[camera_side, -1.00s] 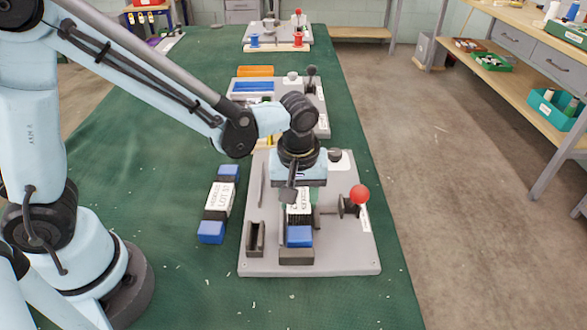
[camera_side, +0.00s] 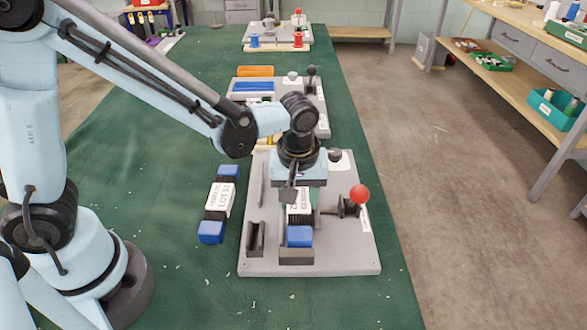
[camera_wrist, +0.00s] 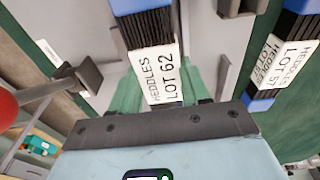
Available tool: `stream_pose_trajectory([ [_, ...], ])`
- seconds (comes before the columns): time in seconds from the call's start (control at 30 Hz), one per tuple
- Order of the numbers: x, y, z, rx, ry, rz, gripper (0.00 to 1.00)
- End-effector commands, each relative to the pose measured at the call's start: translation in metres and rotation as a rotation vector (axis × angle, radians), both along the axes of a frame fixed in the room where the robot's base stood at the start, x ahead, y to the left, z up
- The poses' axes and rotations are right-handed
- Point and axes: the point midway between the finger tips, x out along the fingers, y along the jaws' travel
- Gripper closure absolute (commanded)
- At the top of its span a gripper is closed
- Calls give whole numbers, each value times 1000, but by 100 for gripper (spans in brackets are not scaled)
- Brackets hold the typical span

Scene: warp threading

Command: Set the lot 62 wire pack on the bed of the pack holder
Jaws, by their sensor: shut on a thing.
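The lot 62 wire pack (camera_side: 299,236) has blue ends, black bands and a white label. In the wrist view its label (camera_wrist: 158,75) reads "HEDDLES LOT 62". My gripper (camera_side: 292,194) is shut on it from above. The pack lies lengthwise over the bed of the grey pack holder (camera_side: 340,258), its near blue end just behind the dark end block (camera_side: 297,257). I cannot tell whether it touches the bed. The gripper hides its far end in the side view.
A similar pack (camera_side: 219,203) lies on the green mat left of the holder; it also shows in the wrist view (camera_wrist: 281,62). A red-knobbed clamp (camera_side: 358,196) stands right of the held pack. A dark slotted block (camera_side: 255,238) stands left of it. Other fixtures stand farther back.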

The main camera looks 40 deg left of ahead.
Motion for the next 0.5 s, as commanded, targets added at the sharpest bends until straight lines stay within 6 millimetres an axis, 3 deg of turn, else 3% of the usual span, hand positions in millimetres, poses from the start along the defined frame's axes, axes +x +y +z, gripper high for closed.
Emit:
stream_pose_trajectory([
  [0.23, 0, 0, -1, 0, 0, 0, 100],
  [0.27, 0, 0, -1, 0, 0, 0, 52],
  [0.43, 0, 0, -1, -1, -1, 0, 26],
  [0.5, 1, -1, -1, -3, -3, 0, 24],
])
